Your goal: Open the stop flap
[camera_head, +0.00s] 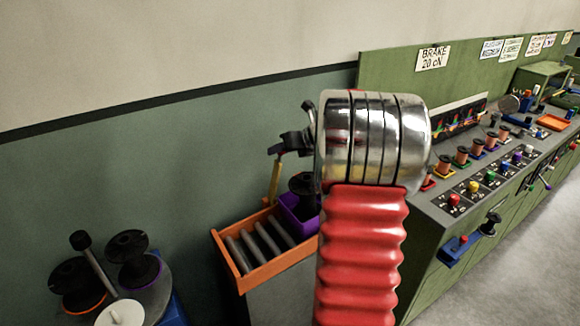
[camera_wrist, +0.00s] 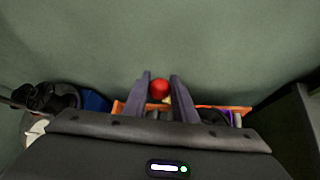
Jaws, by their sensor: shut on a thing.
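My gripper (camera_head: 285,146) is at the left of my arm in the head view, above an orange-framed tray (camera_head: 229,267). In the wrist view, my gripper's two fingers (camera_wrist: 160,80) are on either side of a red round knob (camera_wrist: 160,89) and are shut on it. A yellow bar (camera_head: 273,182) stands upright just below my gripper in the head view, and a bit of yellow shows below the knob in the wrist view. It looks like the stop flap's handle, but the flap itself I cannot make out. My arm hides part of the tray.
Grey rods (camera_head: 256,247) lie in the tray, with a purple bin (camera_head: 298,222) holding a black spool beside it. Black spools (camera_head: 127,246) stand at lower left. A green bench (camera_head: 425,262) with spools and buttons runs along the right. The wall is close behind.

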